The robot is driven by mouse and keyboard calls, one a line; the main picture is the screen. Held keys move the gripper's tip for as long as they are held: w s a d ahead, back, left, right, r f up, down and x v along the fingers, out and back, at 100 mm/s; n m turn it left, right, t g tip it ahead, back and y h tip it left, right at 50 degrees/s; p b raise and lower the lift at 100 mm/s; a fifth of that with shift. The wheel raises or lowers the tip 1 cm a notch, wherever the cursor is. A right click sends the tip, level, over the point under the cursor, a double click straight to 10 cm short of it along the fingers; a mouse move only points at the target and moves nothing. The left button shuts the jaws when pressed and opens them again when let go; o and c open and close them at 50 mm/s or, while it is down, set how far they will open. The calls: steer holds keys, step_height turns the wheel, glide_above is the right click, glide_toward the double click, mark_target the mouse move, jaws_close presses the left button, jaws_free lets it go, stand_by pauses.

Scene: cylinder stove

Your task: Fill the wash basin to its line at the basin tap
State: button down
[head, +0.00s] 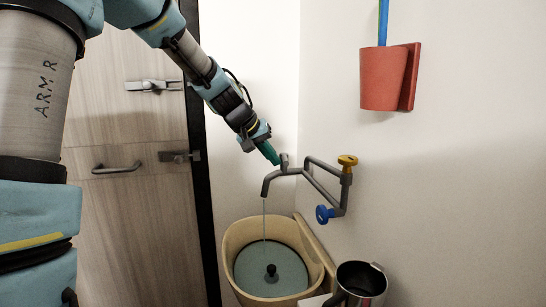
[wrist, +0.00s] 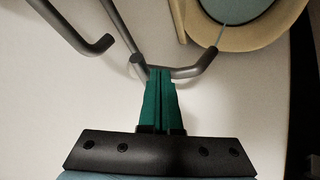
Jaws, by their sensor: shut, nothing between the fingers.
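The wash basin (head: 318,266) is a cream bowl on the wall, holding grey-blue water with a dark knob in its middle. Its fill line cannot be made out. The grey basin tap (head: 283,172) has a spout over the basin, and a thin stream runs from it into the water. The tap has a yellow knob (head: 347,161) and a blue knob (head: 323,214). My gripper (head: 273,158) is shut and empty, its green fingertips close beside the tap's pipe. In the wrist view the fingers (wrist: 160,72) meet at the pipe; contact cannot be told. The basin rim (wrist: 262,38) shows beyond.
A metal mug (head: 362,281) stands right of the basin. A red holder (head: 384,80) with a blue handle in it hangs on the wall above right. A wooden door (head: 130,215) with metal handles is at left.

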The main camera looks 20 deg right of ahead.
steer(key=shift+s+d+n+t, duration=0.5)
steer(key=shift+s+d+n, duration=0.2)
steer(key=shift+d, duration=0.05)
steer(key=shift+f, duration=0.1)
